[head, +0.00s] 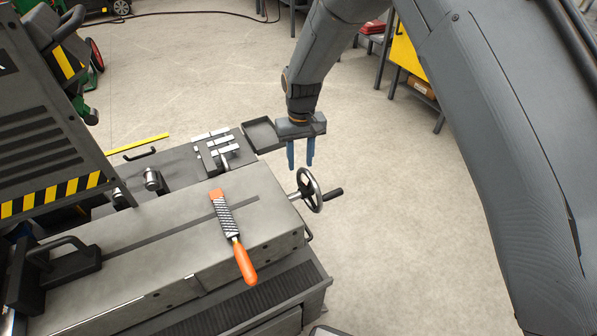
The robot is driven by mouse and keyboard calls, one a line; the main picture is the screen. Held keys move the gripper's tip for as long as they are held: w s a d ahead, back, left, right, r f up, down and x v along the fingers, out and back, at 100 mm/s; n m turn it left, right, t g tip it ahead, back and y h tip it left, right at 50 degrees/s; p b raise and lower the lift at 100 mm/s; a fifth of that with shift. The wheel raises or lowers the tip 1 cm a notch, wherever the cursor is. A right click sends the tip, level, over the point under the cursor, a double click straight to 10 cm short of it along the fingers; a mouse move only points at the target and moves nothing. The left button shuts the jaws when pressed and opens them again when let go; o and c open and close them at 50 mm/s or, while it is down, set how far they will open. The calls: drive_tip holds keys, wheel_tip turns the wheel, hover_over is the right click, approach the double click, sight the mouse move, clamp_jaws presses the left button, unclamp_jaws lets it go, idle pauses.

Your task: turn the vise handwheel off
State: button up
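The vise handwheel (309,190) is a metal ring with spokes and a dark crank handle (333,194) pointing right. It sits at the right end of the grey machine bed (165,240). My gripper (300,168) hangs above the handwheel with its two blue fingers pointing down. The fingers are apart with a narrow gap and nothing visible between them. The fingertips appear just above the wheel's rim in the picture; I cannot tell their depth relative to it.
An orange-handled rasp (235,238) lies across the bed. A dark tray (264,136) and metal blocks (212,140) are behind it. A striped panel (50,120) stands at left. Shelving with a yellow panel (404,50) is at back right. The floor (410,220) right of the handwheel is clear.

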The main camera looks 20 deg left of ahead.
sight(300, 180)
wheel_tip(300, 180, down, 8)
drive_tip(key=shift+r, duration=0.1)
idle(0.4)
clamp_jaws()
